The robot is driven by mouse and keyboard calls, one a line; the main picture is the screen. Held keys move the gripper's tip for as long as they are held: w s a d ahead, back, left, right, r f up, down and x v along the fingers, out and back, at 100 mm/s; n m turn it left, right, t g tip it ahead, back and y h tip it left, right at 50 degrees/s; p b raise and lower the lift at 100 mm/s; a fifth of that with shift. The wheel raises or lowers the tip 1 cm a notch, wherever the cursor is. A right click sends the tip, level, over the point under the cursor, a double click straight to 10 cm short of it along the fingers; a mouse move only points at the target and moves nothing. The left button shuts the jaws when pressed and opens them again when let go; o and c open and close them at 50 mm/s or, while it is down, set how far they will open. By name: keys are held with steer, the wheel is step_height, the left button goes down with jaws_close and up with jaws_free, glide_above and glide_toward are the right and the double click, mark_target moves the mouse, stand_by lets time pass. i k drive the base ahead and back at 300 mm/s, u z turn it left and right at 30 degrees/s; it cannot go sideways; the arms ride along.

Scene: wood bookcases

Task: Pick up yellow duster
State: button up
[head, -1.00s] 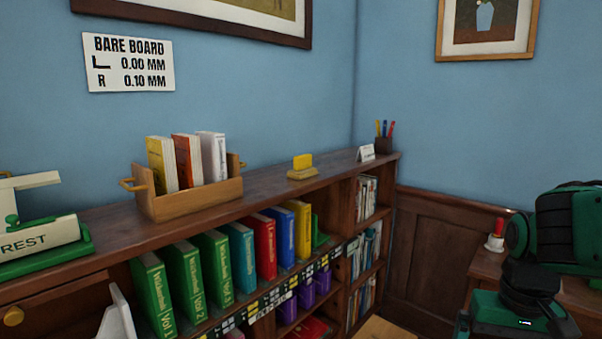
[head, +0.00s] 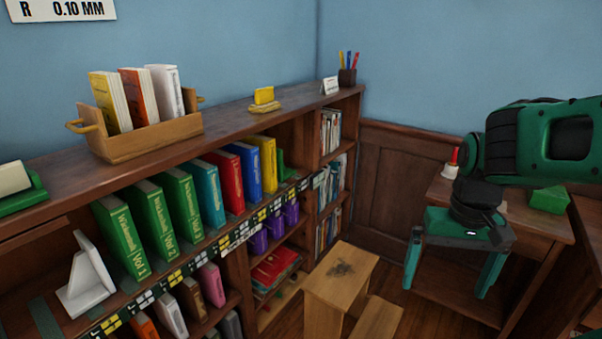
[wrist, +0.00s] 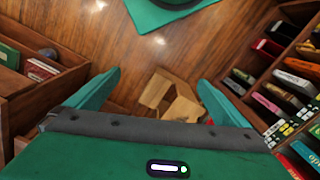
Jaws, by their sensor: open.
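A small yellow block (head: 264,95), which looks like the yellow duster, stands in a light wooden holder (head: 266,107) on top of the bookcase in the head view. My gripper (head: 448,287) is at the right of the head view, pointing down, with its two green fingers apart and nothing between them. It is well to the right of the yellow block and lower than it. In the wrist view my gripper (wrist: 156,82) is open above the wooden floor, and the yellow block does not show there.
The bookcase top (head: 225,118) also holds a wooden book crate (head: 160,135) and a pen cup (head: 347,76). A wooden step stool (head: 340,275) stands on the floor before the shelves. A side table (head: 500,205) is behind my gripper at right.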

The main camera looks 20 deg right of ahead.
mark_target(265, 103)
steer(key=k, duration=0.65)
steer(key=u, duration=0.5)
steer(key=i, duration=1.5)
steer(key=z, duration=0.4)
